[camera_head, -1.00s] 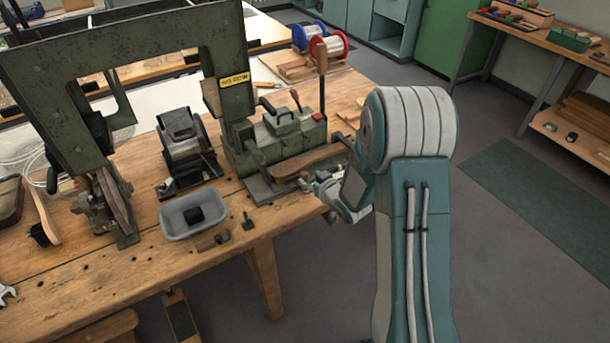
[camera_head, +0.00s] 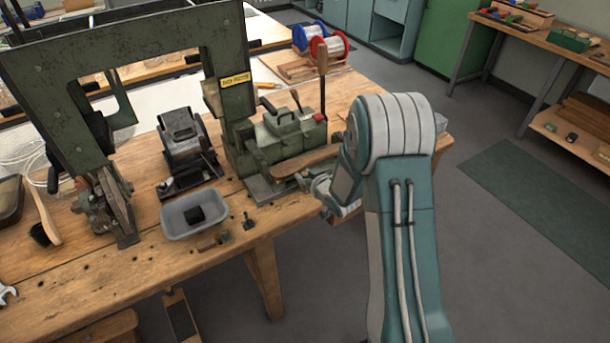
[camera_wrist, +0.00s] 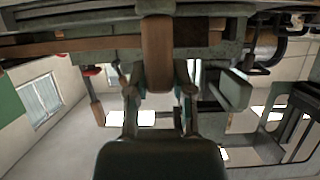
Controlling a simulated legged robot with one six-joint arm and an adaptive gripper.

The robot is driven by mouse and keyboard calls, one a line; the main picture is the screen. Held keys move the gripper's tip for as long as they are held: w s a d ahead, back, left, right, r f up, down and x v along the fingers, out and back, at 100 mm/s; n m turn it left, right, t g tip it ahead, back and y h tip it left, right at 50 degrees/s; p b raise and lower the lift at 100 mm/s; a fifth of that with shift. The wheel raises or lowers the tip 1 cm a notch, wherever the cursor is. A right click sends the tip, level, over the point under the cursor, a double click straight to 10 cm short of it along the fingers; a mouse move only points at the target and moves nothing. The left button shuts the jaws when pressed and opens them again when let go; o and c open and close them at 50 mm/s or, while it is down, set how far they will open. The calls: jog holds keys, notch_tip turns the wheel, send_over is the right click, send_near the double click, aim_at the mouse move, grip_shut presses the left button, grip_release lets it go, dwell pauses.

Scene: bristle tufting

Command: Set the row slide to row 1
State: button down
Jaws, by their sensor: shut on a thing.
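The green machine (camera_head: 230,105) stands on the bench, with its slide base (camera_head: 268,188) at the front right. A brown wooden brush body (camera_head: 304,162) lies along the slide base. My gripper (camera_head: 312,184) is at the near side of the brush body, partly hidden by my arm. In the wrist view my gripper (camera_wrist: 159,98) has a finger on each side of a rounded brown end, which looks like the brush body (camera_wrist: 157,55), and is shut on it. Row marks are too small to read, so I cannot tell which row the slide stands at.
A grey tray (camera_head: 182,222) with a dark block stands left of the slide base. A black fixture (camera_head: 185,150) stands behind the tray. Wire spools (camera_head: 325,45) are at the back. The floor right of my arm is clear.

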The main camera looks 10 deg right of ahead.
jog(key=a, duration=0.2)
jog(key=s+a, duration=0.1)
jog(key=a, duration=0.1)
jog(key=shift+s+a, duration=0.2)
jog(key=shift+a, duration=0.05)
jog(key=shift+c, duration=2.4)
grip_release()
jog(key=shift+d, duration=0.1)
jog(key=v, duration=1.1)
jog(key=shift+s, duration=0.4)
jog(key=shift+r, duration=0.15)
